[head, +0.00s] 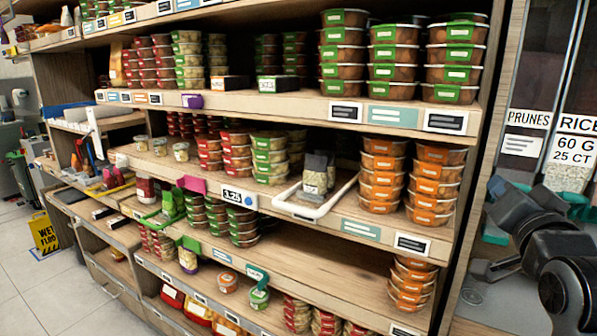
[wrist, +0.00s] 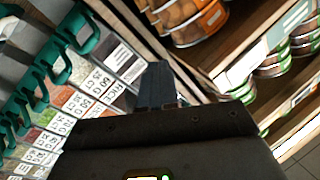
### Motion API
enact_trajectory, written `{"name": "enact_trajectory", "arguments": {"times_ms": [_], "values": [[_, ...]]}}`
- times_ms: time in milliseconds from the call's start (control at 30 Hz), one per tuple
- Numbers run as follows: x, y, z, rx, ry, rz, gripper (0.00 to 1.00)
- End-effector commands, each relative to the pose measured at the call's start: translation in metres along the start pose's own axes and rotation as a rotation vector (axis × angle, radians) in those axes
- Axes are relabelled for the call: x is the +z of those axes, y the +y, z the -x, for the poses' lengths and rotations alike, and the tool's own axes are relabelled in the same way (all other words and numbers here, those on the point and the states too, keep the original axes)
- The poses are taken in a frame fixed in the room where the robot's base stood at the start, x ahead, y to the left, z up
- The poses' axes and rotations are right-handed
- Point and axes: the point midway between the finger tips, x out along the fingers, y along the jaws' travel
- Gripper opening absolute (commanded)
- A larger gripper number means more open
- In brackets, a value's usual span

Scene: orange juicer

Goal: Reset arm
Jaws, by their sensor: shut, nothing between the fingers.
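My gripper (wrist: 157,85) shows in the wrist view with its dark fingers together and nothing between them. It points toward the gap between a rack of labelled dispensers with teal handles (wrist: 87,45) and the wooden shelf unit. In the head view, dark parts of my arm are at the right edge, in front of the dispensers marked PRUNES and RICE (head: 577,145). I cannot make out the fingertips there.
The wooden shelves (head: 345,270) hold stacked tubs, with orange-labelled tubs (head: 415,180) nearest my arm. A white-rimmed tray (head: 312,208) juts from the middle shelf. A yellow wet-floor sign (head: 43,233) stands at the far left. The floor at lower left is clear.

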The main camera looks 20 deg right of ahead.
Motion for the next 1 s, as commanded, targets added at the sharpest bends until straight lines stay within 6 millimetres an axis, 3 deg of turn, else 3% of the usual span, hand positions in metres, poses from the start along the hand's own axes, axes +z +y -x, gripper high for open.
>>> {"name": "enact_trajectory", "arguments": {"times_ms": [33,200,500,733,1000], "values": [[0.020,0.003,0.013,-0.014,-0.028,0.037,0.00],[0.074,0.008,0.056,-0.078,-0.099,0.150,0.00],[0.147,0.019,0.150,-0.199,-0.220,0.310,0.00],[0.180,0.030,0.232,-0.289,-0.307,0.398,0.00],[0.192,0.042,0.331,-0.380,-0.402,0.471,0.00]]}}
